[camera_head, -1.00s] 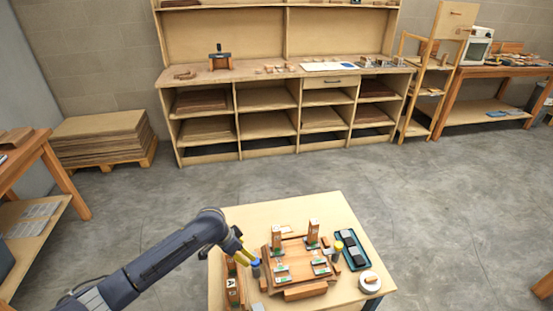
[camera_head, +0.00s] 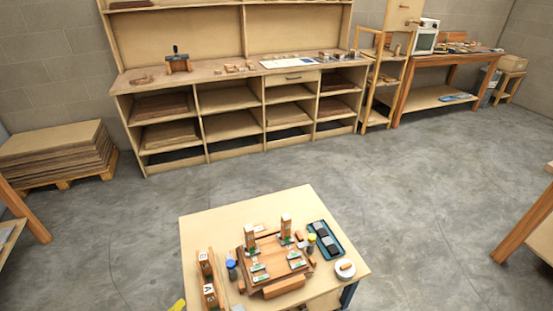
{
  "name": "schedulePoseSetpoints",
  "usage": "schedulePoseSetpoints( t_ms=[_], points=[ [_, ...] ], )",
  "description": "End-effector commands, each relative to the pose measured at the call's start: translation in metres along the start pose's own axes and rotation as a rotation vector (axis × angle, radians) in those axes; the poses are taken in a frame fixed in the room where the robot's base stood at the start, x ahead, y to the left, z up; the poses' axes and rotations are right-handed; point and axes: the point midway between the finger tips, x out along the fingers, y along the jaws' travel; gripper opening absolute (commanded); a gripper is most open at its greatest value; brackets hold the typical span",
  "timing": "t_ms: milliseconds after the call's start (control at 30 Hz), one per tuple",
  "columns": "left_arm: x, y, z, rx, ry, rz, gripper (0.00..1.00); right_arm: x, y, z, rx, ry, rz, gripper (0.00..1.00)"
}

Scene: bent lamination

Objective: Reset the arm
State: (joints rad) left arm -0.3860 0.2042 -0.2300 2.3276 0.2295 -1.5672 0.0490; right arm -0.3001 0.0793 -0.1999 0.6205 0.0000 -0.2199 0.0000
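My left gripper (camera_head: 178,305) shows only as a yellow fingertip at the bottom edge, left of the small table (camera_head: 200,238). The rest of it and its arm are out of view, so I cannot tell if it is open or shut. My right gripper is not in view. On the table a wooden fixture (camera_head: 284,285) carries two upright wooden blocks and several small pale pieces with green marks. A blue-capped bottle (camera_head: 231,270) stands left of the fixture, apart from the visible fingertip.
Wooden blocks marked with letters (camera_head: 208,292) stand at the table's left. A yellow-capped bottle (camera_head: 311,244), a dark blue tray (camera_head: 337,248) and a white round roll (camera_head: 345,269) are at the right. A shelf bench (camera_head: 200,83) stands behind, with open floor between.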

Motion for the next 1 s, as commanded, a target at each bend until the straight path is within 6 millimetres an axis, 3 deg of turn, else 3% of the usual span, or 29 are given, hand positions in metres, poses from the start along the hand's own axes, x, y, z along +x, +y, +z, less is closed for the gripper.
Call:
schedulePoseSetpoints(
  t_ms=[200,533,1000],
  points=[
    [-0.03,-0.012,0.038,-0.01,-0.077,-0.086,0.55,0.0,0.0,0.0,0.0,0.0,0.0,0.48],
    [-0.067,-0.028,0.081,-0.013,-0.173,-0.181,0.55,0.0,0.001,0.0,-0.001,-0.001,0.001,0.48],
    [0.008,0.023,0.093,-0.023,-0.175,-0.081,0.55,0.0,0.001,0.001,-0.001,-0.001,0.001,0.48]
  ],
)
